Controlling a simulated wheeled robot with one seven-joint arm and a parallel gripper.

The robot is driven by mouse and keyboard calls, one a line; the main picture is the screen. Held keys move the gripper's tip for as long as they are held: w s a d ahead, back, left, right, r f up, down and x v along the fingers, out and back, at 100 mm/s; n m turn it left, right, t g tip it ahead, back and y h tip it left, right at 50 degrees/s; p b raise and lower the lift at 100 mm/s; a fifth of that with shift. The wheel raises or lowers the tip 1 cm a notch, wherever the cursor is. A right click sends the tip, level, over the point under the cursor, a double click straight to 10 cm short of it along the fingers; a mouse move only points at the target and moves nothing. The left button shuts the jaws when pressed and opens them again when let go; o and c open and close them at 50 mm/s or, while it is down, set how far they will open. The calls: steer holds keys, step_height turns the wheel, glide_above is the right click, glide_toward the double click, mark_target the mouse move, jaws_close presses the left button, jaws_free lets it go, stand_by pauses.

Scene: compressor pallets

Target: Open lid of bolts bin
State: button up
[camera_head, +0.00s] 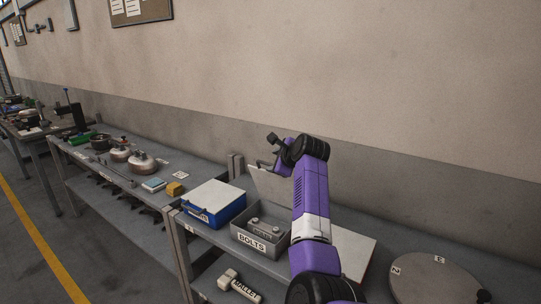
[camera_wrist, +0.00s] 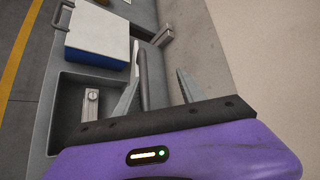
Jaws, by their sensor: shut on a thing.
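The grey bolts bin (camera_head: 280,241), labelled BOLTS on its front, stands on the bench in the head view. Its lid (camera_head: 270,187) is raised and stands upright at the back of the bin, so the inside shows with a few metal parts in it. My gripper (camera_head: 268,160) is at the top edge of the lid. In the wrist view, the lid (camera_wrist: 143,78) shows edge-on between the two fingers of my gripper (camera_wrist: 158,88), and the open bin (camera_wrist: 68,105) lies to the left. My gripper is shut on the lid.
A blue case (camera_head: 216,204) with a pale top stands left of the bin, close beside it. A round grey disc (camera_head: 435,280) lies to the right. A white part (camera_head: 239,286) sits on the lower shelf. The wall rises behind the bench.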

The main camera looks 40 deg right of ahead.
steer(key=shift+r, duration=0.95)
steer(key=shift+r+p, duration=0.3)
steer(key=shift+r, duration=0.05)
steer(key=shift+s+r+p, duration=0.35)
steer(key=shift+s+p, duration=0.05)
steer(key=shift+p, duration=0.35)
steer(key=p+v, duration=0.1)
steer(key=v, duration=0.1)
steer(key=d+p+v, duration=0.1)
steer(key=v, duration=0.1)
steer(key=shift+s+a+r, duration=0.1)
steer(key=shift+s+r, duration=0.1)
steer(key=shift+s, duration=0.15)
steer(key=shift+s+d+r+p, duration=0.2)
steer(key=shift+s+r+p, duration=1.05)
steer(key=shift+p, duration=0.3)
steer(key=shift+f, duration=0.1)
